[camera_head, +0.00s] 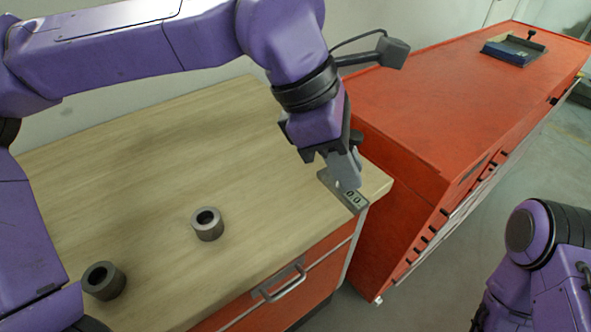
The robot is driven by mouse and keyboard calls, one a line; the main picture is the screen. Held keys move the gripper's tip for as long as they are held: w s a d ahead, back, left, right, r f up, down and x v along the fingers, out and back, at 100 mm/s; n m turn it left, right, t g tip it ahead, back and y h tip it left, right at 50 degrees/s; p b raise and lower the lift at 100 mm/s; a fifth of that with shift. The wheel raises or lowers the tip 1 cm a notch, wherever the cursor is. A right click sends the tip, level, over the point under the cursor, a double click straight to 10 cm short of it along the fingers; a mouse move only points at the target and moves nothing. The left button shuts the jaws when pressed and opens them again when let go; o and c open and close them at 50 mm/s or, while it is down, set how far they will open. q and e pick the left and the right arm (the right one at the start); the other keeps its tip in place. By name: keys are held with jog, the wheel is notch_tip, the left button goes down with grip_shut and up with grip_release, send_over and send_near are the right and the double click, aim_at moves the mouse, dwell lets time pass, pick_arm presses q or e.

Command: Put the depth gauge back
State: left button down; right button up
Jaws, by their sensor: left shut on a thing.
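The depth gauge (354,199) is a small grey piece with a display showing digits. My left gripper (345,172) is shut on it and holds it at the right front corner of the wooden bench top, near the edge. Whether the gauge touches the bench cannot be told. My right arm shows at the lower right, but its gripper is out of view.
Two grey metal rings, one (207,224) in the middle and one (103,281) at the front left, stand on the wooden bench (150,165). A red cabinet (425,110) stands to the right, with a dark tray (513,50) at its far end.

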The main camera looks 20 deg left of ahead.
pick_arm(q)
jog(key=w+a+f+p, duration=0.1)
jog(key=w+a+f, duration=0.1)
jog(key=a+f, duration=0.1)
jog(key=w+a+f+p, duration=0.1)
jog(key=w+a+f, duration=0.2)
jog(key=a, duration=0.1)
jog(key=w+a+f+p, duration=0.2)
jog(key=w+a+f, duration=0.1)
jog(key=shift+w+a+f, duration=0.15)
jog(key=shift+w+a, duration=0.1)
jog(key=shift+a, duration=0.15)
jog(key=f, duration=0.3)
jog(key=shift+w+a, duration=0.1)
jog(key=shift+a, duration=0.1)
jog(key=shift+f, duration=0.35)
jog(key=c, duration=1.5)
grip_release()
jog(key=shift+f, duration=0.15)
jog(key=o, duration=0.4)
